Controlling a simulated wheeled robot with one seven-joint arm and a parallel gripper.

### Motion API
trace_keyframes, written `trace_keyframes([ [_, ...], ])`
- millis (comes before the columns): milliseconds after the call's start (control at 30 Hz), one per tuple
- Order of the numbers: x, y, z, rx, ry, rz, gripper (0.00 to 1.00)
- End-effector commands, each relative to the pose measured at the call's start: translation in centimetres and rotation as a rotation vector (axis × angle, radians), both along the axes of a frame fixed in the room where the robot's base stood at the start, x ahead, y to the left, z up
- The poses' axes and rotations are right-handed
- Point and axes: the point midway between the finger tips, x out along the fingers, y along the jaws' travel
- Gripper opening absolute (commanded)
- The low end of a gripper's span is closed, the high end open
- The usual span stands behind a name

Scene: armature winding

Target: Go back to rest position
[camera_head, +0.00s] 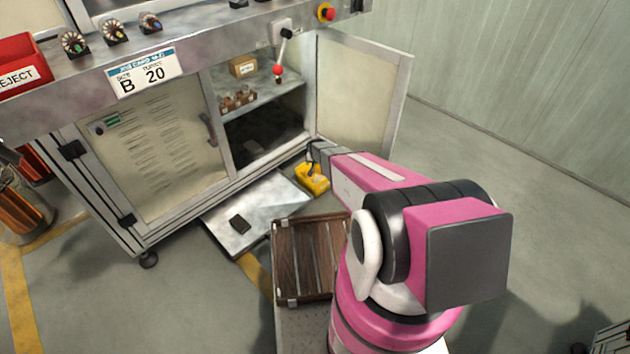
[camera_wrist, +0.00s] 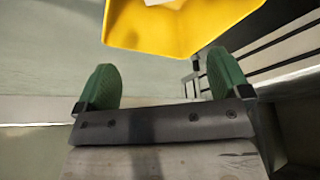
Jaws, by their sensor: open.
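My gripper (camera_wrist: 163,88) shows in the wrist view with its two green fingertips spread wide apart and nothing between them. A yellow bin (camera_wrist: 180,22) lies just beyond the fingertips in that view, apart from them. In the head view my pink arm reaches from the lower right toward the open cabinet, and its end is beside the yellow bin (camera_head: 313,180). The bin is at the right end of a low metal drawer or tray (camera_head: 265,205). The fingertips are hard to make out in the head view.
The cabinet door (camera_head: 362,92) stands open at the right, close to my arm. Shelves inside hold a small box (camera_head: 243,66) and several brown parts (camera_head: 238,99). A dark flat object (camera_head: 240,224) lies on the tray. A slatted wooden crate (camera_head: 310,258) stands below.

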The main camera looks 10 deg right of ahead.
Motion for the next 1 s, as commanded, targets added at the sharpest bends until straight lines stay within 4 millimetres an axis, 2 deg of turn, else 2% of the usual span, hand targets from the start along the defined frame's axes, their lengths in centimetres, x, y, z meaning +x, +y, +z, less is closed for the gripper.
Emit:
trace_keyframes([
  [33, -0.7, 0.1, 1.2, 0.0, 0.0, 0.0, 0.95],
  [100, -1.1, 0.3, 2.2, 0.0, 0.0, 0.0, 0.95],
  [233, -1.5, 0.4, 3.5, 0.0, -0.001, 0.0, 0.95],
  [667, -1.5, 0.4, 3.8, 0.0, 0.0, -0.001, 0.95],
  [767, -1.9, 0.4, 4.3, 0.0, 0.004, 0.001, 0.95],
  [867, -3.8, 0.1, 6.7, -0.003, 0.024, 0.01, 0.95],
  [967, -7.2, -0.3, 11.0, -0.009, 0.066, 0.032, 0.95],
  [1000, -8.9, -0.5, 13.0, -0.009, 0.088, 0.045, 0.95],
])
